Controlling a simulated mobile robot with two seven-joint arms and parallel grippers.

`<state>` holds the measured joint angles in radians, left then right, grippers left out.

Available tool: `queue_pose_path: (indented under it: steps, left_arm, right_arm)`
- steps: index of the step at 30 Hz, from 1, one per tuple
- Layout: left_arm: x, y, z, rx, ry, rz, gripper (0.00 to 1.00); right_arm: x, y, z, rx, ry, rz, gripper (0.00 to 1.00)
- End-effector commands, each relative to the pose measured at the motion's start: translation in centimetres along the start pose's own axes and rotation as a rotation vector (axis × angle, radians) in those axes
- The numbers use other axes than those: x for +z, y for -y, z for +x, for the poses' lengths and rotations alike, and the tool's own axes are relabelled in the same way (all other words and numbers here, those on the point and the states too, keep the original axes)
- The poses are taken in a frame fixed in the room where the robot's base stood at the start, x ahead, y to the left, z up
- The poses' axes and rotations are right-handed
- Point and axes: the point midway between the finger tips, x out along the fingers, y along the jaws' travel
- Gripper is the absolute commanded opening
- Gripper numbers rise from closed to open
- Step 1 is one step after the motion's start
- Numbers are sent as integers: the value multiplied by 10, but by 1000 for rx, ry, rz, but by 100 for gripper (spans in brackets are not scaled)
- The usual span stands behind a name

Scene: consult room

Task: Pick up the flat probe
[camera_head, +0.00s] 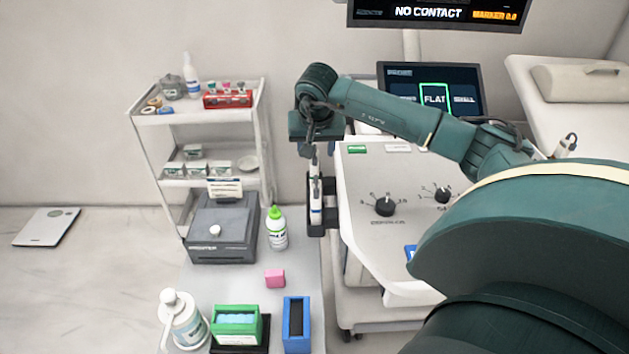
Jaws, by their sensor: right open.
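A slim probe (316,202), white with dark parts, stands upright in a dark holder (331,188) on the left side of the console (364,190). I cannot read a label on it. My right gripper (314,152) points down directly over the probe's top end, with its jaws open. The fingers are small and dark here, so I cannot tell whether they touch the probe. The console screen (467,88) shows FLAT in a green frame. Another white probe-like piece (568,146) shows at the console's far right, partly hidden by my arm. My left gripper is out of view.
The upper display (440,13) reads NO CONTACT. A side table (294,258) at the lower left holds a printer (222,240), a green-capped bottle (277,232), a pink block (275,278), a pump bottle (183,322) and boxes. A white trolley (146,117) stands behind.

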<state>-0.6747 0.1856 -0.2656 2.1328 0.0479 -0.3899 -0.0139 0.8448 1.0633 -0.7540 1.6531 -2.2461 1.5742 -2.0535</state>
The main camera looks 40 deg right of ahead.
Motion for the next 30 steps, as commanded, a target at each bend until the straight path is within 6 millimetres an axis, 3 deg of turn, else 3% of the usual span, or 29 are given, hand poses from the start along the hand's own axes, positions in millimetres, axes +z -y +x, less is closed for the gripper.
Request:
queue_pose_path:
  steps: [12,21,30]
  left_arm:
    - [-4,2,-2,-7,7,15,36]
    - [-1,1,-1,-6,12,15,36]
    - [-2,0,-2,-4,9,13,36]
  right_arm:
    - [-3,3,50,0,2,1,48]
    - [-4,3,54,-1,0,1,48]
    - [-4,3,54,-1,0,1,23]
